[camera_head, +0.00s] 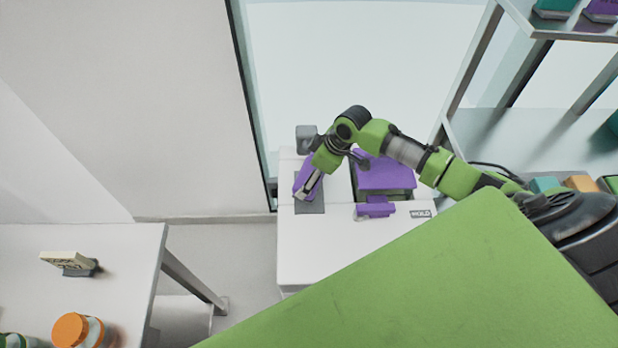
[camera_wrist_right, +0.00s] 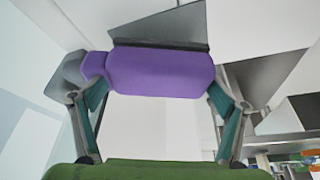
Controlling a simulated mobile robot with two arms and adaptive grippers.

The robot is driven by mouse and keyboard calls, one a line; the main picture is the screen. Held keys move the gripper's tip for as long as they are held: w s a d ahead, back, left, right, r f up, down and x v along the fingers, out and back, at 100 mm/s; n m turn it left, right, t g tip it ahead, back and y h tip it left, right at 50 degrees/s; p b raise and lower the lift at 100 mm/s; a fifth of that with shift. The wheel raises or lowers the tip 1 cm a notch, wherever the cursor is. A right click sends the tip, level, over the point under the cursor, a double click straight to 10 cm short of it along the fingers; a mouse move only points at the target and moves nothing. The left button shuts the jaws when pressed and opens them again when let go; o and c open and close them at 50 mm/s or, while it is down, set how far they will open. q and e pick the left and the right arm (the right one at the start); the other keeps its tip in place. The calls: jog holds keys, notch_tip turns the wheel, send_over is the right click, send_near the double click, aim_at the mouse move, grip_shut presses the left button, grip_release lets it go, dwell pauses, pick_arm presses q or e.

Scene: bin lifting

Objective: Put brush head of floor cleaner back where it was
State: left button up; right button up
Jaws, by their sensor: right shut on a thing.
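The purple brush head (camera_head: 302,176) is at the left end of the white cabinet top, over a dark grey patch (camera_head: 310,207). My right gripper (camera_head: 312,184) reaches down to it from the right. In the right wrist view the purple brush head (camera_wrist_right: 160,73) lies lengthwise between the two fingers of the right gripper (camera_wrist_right: 158,98), which is shut on it. A dark grey wedge-like surface lies just beyond it there. I cannot tell whether the brush head touches the dark patch. My left gripper is not in view.
The white cabinet (camera_head: 325,245) also bears a purple block (camera_head: 386,177), a smaller purple part (camera_head: 375,207) and a grey block (camera_head: 306,138). A white table (camera_head: 115,275) with an orange-lidded jar (camera_head: 70,330) stands at left. Metal shelves (camera_head: 500,135) are at right.

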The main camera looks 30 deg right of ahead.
jog(key=shift+w+f, duration=0.4)
jog(key=shift+w, duration=0.05)
jog(key=shift+f, duration=1.5)
jog(key=shift+s, duration=0.1)
jog(key=shift+f, duration=0.15)
jog(key=o, duration=0.8)
jog(key=v, duration=1.2)
jog(key=shift+b, duration=0.4)
jog(key=shift+r, duration=0.25)
